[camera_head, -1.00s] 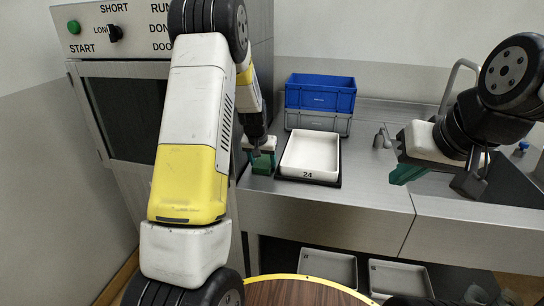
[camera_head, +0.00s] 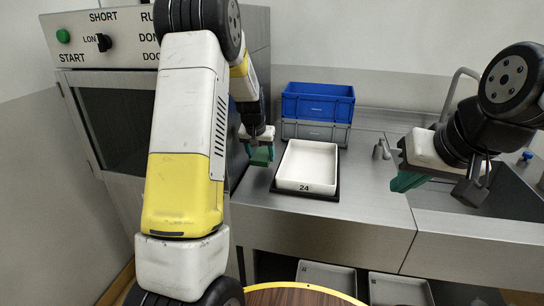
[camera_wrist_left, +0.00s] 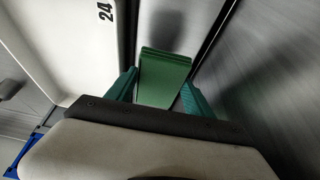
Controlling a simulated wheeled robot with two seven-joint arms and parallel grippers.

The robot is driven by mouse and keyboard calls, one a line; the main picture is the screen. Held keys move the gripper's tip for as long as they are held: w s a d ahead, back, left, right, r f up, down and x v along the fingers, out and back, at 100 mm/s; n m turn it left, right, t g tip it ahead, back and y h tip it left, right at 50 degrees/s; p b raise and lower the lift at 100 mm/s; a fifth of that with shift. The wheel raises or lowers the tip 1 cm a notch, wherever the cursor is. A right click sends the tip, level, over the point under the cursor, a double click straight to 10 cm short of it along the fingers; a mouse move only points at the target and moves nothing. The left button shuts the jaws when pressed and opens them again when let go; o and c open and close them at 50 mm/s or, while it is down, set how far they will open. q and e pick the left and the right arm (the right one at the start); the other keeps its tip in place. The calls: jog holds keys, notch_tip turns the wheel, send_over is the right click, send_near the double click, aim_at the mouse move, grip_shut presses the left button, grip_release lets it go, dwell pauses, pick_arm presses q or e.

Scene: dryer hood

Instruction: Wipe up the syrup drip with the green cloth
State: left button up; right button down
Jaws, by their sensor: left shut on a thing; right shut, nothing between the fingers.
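The green cloth (camera_head: 261,157) is a folded, layered block just left of the white tray in the head view. It also shows in the left wrist view (camera_wrist_left: 164,78). My left gripper (camera_head: 260,153) is shut on it, with a teal finger on either side, and the cloth appears held above the steel counter. My right gripper (camera_head: 404,181) is shut and empty over the right part of the counter, near the sink. I cannot make out the syrup drip in either view.
A white tray (camera_head: 306,167) marked 24 sits on a dark base. A blue crate (camera_head: 318,102) on a grey crate (camera_head: 316,133) stands behind it. The dryer cabinet (camera_head: 112,125) is at left. A small metal fitting (camera_head: 381,150) stands right of the tray. Counter right of the tray is clear.

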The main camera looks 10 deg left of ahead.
pick_arm(q)
jog(key=shift+r, duration=1.3)
